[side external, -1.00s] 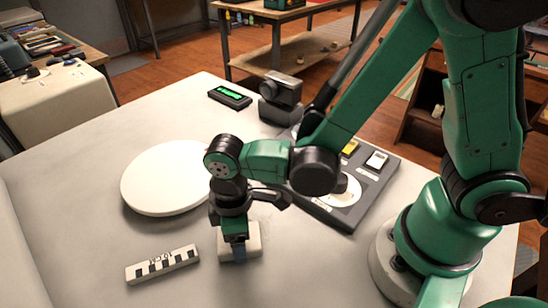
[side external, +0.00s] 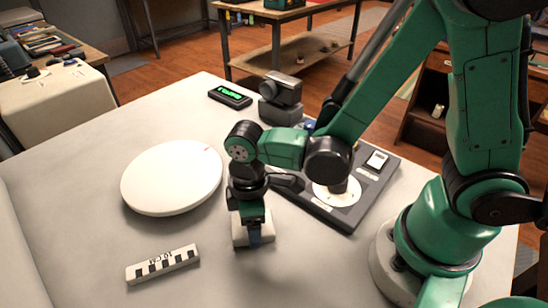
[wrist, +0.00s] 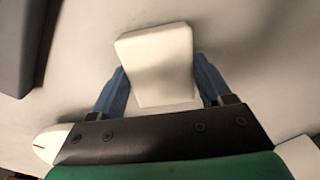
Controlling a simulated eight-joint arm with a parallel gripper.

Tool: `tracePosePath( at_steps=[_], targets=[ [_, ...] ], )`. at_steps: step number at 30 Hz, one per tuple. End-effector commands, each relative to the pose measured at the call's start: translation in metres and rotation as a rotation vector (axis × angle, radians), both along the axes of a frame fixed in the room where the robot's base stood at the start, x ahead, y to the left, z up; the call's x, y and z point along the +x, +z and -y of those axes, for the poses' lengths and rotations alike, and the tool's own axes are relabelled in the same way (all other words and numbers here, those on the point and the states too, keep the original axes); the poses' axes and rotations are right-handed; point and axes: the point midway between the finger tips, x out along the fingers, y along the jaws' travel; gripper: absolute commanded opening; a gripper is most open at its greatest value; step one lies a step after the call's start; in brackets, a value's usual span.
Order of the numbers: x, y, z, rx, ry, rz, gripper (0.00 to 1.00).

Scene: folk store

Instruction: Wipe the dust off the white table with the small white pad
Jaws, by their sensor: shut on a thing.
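My gripper (side external: 254,236) is shut on the small white pad (side external: 240,230), low over the white table (side external: 80,235). In the wrist view the pad (wrist: 156,62) sits between the two blue fingers of my gripper (wrist: 161,80). The pad looks flat against the tabletop, but I cannot tell how firmly it touches. The table (wrist: 85,60) shows pale in the wrist view, with darker patches at the right that could be shadow. I cannot make out dust clearly.
A white round disc (side external: 172,180) lies left of my gripper. A checkered scale bar (side external: 162,265) lies in front of it. A camera-like device (side external: 280,98) and a green-lit display (side external: 230,97) are at the back. The front left is clear.

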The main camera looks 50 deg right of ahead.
Motion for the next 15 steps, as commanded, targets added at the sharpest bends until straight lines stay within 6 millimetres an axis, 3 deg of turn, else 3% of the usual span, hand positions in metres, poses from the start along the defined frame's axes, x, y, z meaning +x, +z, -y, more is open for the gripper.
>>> tracePosePath(
  at_steps=[15],
  targets=[
    [0.001, -0.001, 0.047, 0.000, -0.005, -0.003, 0.22]
  ],
)
